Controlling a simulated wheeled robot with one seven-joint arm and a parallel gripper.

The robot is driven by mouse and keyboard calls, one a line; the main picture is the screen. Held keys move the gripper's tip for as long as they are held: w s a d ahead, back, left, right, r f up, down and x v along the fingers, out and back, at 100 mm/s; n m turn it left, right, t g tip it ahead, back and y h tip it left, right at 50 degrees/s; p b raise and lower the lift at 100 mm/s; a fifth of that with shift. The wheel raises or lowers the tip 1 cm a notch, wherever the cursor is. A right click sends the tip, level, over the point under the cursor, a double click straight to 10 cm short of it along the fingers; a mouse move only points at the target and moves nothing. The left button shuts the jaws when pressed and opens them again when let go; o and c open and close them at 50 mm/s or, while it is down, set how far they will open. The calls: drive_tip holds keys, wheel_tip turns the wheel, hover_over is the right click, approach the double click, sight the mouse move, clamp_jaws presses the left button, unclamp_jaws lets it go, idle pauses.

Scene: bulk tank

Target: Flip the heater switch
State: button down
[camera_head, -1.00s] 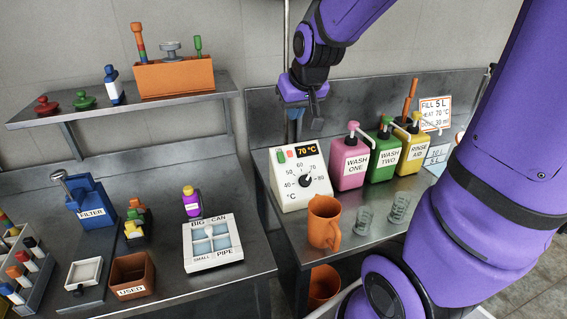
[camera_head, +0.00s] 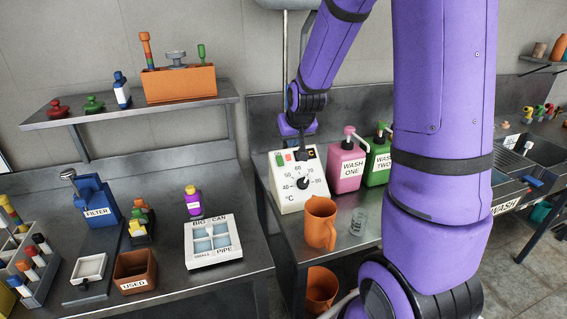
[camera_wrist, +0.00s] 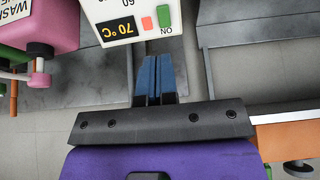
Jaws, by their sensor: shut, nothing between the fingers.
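The heater control box (camera_head: 290,199) is white, with a black dial, and stands at the left end of the right-hand counter. A red and a green switch piece (camera_head: 284,158) sit on its upper face. In the wrist view the box appears upside down, with the red piece (camera_wrist: 147,23), the green piece (camera_wrist: 164,15) labelled ON, and the display (camera_wrist: 117,28) reading 70 °C. My gripper (camera_wrist: 155,60) is shut and empty, its blue fingertips a little short of the switch in that picture. In the head view my gripper (camera_head: 303,147) hides most of the display; contact cannot be told.
A pink WASH ONE bottle (camera_head: 345,168) stands close to the right of the box, with a green WASH TWO bottle (camera_head: 378,163) beyond it. An orange jug (camera_head: 320,222) and a clear glass (camera_head: 358,222) stand in front. My arm hides the counter further right.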

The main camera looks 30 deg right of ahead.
sight(282, 165)
drive_tip(key=shift+f, duration=0.1)
drive_tip(key=x, duration=1.3)
drive_tip(key=shift+w+f, duration=0.2)
drive_tip(key=shift+f, duration=0.15)
drive_tip(key=shift+w, duration=0.1)
